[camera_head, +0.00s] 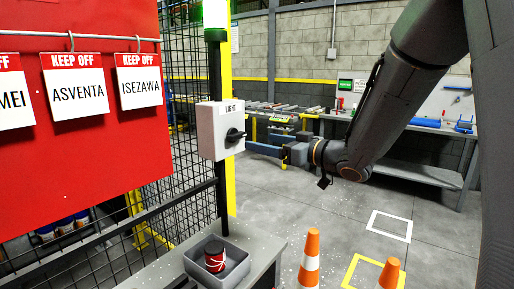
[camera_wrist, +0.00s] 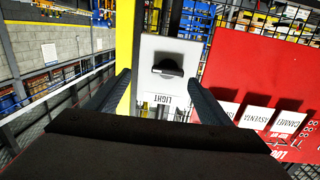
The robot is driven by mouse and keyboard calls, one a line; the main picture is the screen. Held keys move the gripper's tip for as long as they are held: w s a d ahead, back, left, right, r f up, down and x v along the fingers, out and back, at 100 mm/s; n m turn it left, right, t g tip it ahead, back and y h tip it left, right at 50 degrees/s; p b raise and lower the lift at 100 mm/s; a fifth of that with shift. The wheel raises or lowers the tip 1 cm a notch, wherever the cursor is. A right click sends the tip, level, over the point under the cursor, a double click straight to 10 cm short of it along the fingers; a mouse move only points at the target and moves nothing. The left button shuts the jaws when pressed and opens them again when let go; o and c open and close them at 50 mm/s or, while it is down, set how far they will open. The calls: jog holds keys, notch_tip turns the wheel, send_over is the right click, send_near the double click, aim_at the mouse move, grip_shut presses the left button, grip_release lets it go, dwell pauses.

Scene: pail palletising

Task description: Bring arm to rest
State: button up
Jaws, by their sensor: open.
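My arm (camera_head: 395,95) reaches in from the upper right of the head view. My gripper (camera_head: 262,147) is at its end, level with the light switch box (camera_head: 218,130) and just right of it. The exact gap between the fingers and the knob is hard to tell.
A red board (camera_head: 85,150) with KEEP OFF tags hangs at left before a mesh fence. A grey tray (camera_head: 232,272) with a dark red-and-white item sits below the box. Orange cones (camera_head: 310,258) stand on the floor. A workbench (camera_head: 425,172) lines the back wall. Mid-floor is mostly clear.

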jog(key=d+f+m+t+h, duration=0.1)
jog(key=d+f+m+h, duration=0.3)
jog(key=d+f+h, duration=0.35)
jog(key=s+d+f+m+g+h, duration=0.3)
jog(key=s+d+f+g+h, duration=0.15)
jog(key=s+d+f, duration=0.45)
jog(key=s+a+f+m+g, duration=0.1)
jog(key=s+f+g, duration=0.2)
jog(key=s, duration=0.7)
jog(key=s+a+f+m+g+h, duration=0.1)
jog(key=s+f+g, duration=0.3)
jog(key=s, duration=0.5)
jog(key=shift+s+a+f, duration=0.3)
jog(key=shift+s+f, duration=0.1)
jog(key=shift+f, duration=0.2)
jog(key=shift+g, duration=0.25)
